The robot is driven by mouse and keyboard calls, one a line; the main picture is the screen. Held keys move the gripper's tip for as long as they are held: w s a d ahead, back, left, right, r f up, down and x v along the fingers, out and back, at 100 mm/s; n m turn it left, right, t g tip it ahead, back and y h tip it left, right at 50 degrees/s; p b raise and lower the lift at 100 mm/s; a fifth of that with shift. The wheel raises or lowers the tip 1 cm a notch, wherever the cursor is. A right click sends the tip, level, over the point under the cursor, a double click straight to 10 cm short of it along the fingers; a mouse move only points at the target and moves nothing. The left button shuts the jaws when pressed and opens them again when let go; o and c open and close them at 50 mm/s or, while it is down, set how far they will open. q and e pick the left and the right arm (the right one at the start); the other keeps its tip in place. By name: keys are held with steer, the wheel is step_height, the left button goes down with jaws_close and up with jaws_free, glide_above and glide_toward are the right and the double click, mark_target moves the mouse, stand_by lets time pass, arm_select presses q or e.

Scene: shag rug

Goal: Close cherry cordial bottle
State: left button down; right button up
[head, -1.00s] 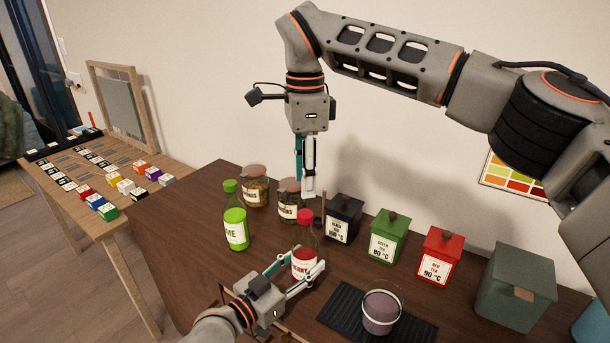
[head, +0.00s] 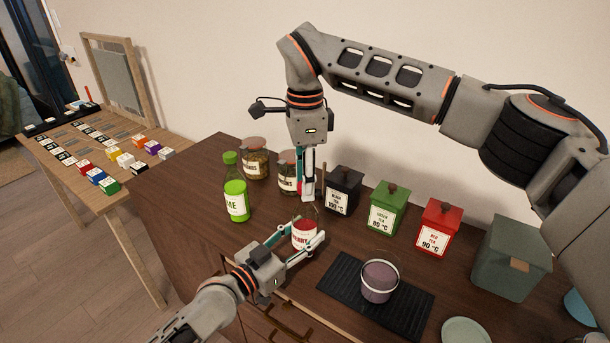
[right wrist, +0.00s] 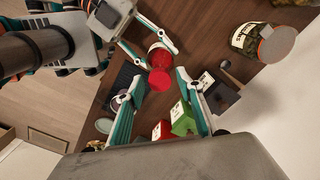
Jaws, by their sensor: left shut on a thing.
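The cherry cordial bottle (head: 302,227) stands upright on the dark wooden top, with a red and white label. My left gripper (head: 302,238) is shut around its body from the front left. My right gripper (head: 308,196) points straight down over the bottle's top. In the right wrist view, the red cap (right wrist: 159,81) appears at the bottle's top end, between the spread fingers of my right gripper (right wrist: 159,75), with gaps on both sides. In the head view, the right fingertips hide the cap. How firmly it sits cannot be seen.
A green lime bottle (head: 236,197) and two jars (head: 255,164) stand left of and behind the bottle. Black (head: 342,190), green (head: 388,209) and red (head: 438,228) tea tins stand to the right. A purple cup (head: 379,282) sits on a black mat (head: 335,281) in front.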

steer(key=shift+c, duration=0.4)
jaws_close()
steer(key=m, duration=1.7)
steer(key=shift+m, duration=0.3)
steer(key=m, duration=0.6)
steer(key=shift+m, duration=0.3)
steer(key=shift+o, duration=0.7)
jaws_free()
steer(key=shift+f, duration=0.1)
